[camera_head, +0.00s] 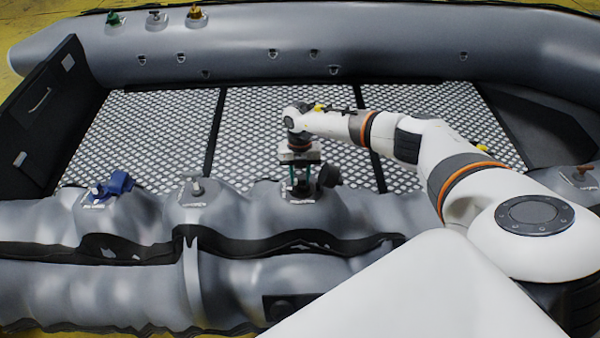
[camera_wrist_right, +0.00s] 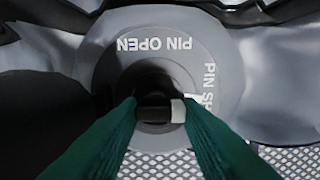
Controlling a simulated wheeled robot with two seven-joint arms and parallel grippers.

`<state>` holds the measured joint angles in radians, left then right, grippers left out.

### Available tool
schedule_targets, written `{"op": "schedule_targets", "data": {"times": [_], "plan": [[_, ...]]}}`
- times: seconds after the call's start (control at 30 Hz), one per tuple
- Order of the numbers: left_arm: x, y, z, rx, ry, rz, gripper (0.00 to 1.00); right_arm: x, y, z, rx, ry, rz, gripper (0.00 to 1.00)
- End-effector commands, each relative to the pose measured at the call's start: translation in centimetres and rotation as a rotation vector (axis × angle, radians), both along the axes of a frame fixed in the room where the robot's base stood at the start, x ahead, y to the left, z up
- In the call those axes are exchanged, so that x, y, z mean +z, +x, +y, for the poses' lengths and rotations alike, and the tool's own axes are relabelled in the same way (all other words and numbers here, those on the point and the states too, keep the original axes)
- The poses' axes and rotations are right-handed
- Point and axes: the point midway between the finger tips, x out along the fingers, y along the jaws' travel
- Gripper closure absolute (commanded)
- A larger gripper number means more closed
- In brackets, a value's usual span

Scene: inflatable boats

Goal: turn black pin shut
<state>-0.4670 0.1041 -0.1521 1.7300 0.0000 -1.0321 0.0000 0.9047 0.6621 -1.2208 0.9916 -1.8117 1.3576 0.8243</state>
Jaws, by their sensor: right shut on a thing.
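The black pin (camera_wrist_right: 155,108) sits in the middle of a round grey plate (camera_wrist_right: 112,65) on the near tube of the boat. The plate carries the words "PIN OPEN" and, partly hidden, "PIN S…". My right gripper (camera_head: 302,186) points down over this valve, and its green fingers are shut on the pin from both sides in the right wrist view (camera_wrist_right: 158,112). A pale mark shows on the right end of the pin. The lower part of the pin is hidden between the fingers. My left gripper is not in view.
A blue-capped valve (camera_head: 118,184) and a grey valve (camera_head: 195,186) stand to the left on the same tube. A dark round cap (camera_head: 329,175) is right beside my gripper. The patterned floor (camera_head: 150,130) is clear. Green, grey and yellow valves line the far tube (camera_head: 300,40).

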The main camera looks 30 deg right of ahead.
Motion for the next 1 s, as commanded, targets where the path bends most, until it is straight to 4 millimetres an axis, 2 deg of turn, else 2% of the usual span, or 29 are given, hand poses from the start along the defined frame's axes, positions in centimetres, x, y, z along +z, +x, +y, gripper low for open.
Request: {"op": "schedule_targets", "data": {"times": [0.37, 0.4, 0.5, 0.53, 0.83, 0.93, 1.0], "plan": [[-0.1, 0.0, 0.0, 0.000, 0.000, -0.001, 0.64, 0.1, 0.1, -0.1, -0.009, -0.001, -0.002, 0.91], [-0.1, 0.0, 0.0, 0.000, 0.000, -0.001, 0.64, 0.1, 0.1, -0.1, -0.008, -0.001, -0.002, 0.65], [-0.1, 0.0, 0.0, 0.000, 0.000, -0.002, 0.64, 0.1, 0.1, -0.1, -0.007, -0.001, -0.002, 0.49], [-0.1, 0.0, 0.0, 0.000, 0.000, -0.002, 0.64, 0.1, 0.1, 0.0, -0.007, -0.001, -0.002, 0.46], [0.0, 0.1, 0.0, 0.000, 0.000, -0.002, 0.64, 0.2, 0.1, 0.0, -0.005, -0.001, -0.001, 0.46], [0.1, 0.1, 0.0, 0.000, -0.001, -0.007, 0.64, 1.2, 0.3, -0.1, -0.005, 0.000, -0.002, 0.46], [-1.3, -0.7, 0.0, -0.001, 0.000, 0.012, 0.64, 2.3, 0.5, -0.3, -0.005, 0.000, -0.004, 0.46]]}}
